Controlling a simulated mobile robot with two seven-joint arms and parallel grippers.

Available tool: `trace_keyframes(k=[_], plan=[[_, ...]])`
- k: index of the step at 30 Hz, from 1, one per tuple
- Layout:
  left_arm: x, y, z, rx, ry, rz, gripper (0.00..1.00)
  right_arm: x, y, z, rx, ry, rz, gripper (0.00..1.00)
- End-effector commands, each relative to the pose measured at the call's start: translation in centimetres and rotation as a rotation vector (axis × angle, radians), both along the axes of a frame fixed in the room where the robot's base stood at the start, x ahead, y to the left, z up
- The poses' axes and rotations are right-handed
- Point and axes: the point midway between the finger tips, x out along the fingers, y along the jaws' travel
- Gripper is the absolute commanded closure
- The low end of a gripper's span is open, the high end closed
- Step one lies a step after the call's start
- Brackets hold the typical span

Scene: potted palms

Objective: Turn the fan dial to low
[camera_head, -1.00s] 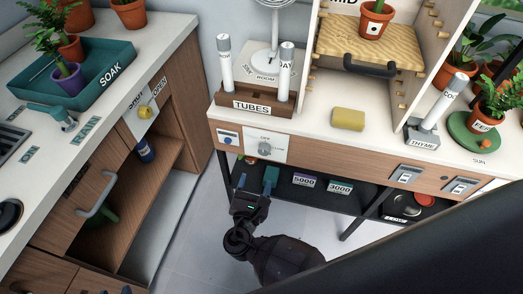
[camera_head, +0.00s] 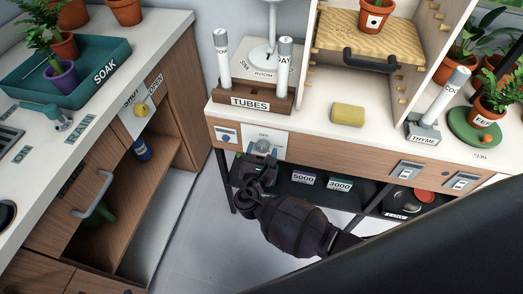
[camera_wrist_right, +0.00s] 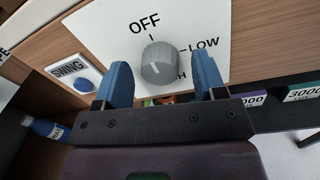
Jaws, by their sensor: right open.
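The fan dial (camera_head: 262,146) is a grey knob on a white plate on the front face of the wooden counter. In the right wrist view the dial (camera_wrist_right: 160,62) shows OFF above it, LOW to its right and a partly hidden label ending in H below. A short pale mark shows on its face; I cannot tell its exact setting. My right gripper (camera_head: 256,161) is open in front of the dial. In the wrist view its blue fingers (camera_wrist_right: 163,76) are spread on either side of the dial, with gaps visible. My left gripper is not in view.
A blue SWING button (camera_wrist_right: 83,86) sits left of the dial plate. The fan (camera_head: 269,55) stands on the counter above, beside the TUBES rack (camera_head: 250,103). Boxes marked 5000 (camera_head: 303,178) and 3000 (camera_head: 340,185) lie on the black shelf below.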

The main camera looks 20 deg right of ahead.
Motion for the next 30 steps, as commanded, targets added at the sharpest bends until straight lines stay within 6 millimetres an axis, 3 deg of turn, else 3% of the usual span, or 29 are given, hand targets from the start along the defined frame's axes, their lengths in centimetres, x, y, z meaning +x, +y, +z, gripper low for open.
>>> trace_keyframes(k=[9,19,30], plan=[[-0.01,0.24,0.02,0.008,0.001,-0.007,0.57,0.22,-0.15,0.03,-0.001,-0.001,0.000,0.36],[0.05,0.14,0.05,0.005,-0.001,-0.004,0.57,0.20,-0.13,0.02,0.000,0.000,0.000,0.85],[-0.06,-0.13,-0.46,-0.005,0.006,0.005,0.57,0.14,-0.15,-0.19,0.057,-0.036,-0.001,0.85]])
